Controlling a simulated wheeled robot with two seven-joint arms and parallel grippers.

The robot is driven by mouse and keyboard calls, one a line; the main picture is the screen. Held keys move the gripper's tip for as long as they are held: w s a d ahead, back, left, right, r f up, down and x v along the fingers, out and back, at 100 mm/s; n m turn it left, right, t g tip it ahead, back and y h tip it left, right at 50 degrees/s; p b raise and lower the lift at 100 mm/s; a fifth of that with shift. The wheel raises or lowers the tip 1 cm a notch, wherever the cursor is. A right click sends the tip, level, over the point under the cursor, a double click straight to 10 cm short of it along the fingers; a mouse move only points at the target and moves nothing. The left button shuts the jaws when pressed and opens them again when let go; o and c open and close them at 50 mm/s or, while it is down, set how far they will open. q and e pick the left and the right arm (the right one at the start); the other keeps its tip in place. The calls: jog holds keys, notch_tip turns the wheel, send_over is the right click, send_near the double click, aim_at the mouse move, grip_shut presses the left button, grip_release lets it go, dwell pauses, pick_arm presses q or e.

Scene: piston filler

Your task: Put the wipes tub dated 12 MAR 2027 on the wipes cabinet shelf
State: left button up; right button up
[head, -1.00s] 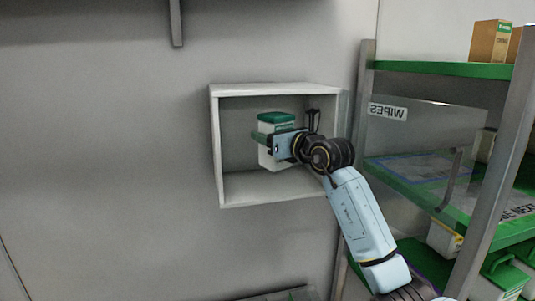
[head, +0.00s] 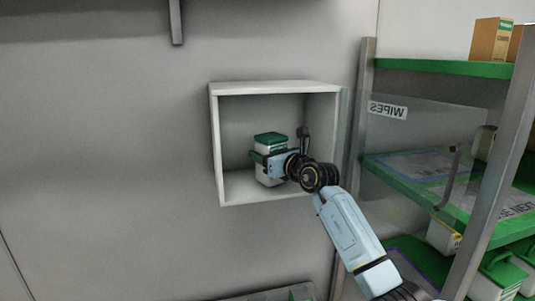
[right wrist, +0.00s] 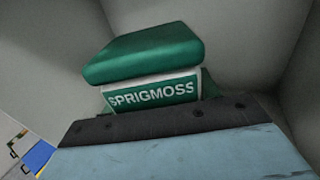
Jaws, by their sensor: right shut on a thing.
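The wipes tub (head: 270,141), white with a green lid, is inside the open wipes cabinet (head: 214,150) on the wall. My right gripper (head: 262,161) reaches in from the right and is shut on the tub. The tub is upright and its base is at or just above the cabinet shelf (head: 240,188); I cannot tell whether it touches. In the right wrist view the tub's green lid (right wrist: 145,52) and a label reading SPRIGMOSS show. No date can be read. My left gripper is not in view.
The clear cabinet door (head: 420,130) with a WIPES label, seen reversed, stands open to the right. Behind it is a rack with green shelves (head: 440,68) holding cartons and tubs. The shelf left of the tub is clear.

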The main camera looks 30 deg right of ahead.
jog(key=o, duration=1.2)
jog(key=shift+f, duration=0.1)
jog(key=shift+s, duration=0.15)
jog(key=s+d, duration=0.2)
jog(key=s, duration=0.9)
jog(key=shift+s+b, duration=0.35)
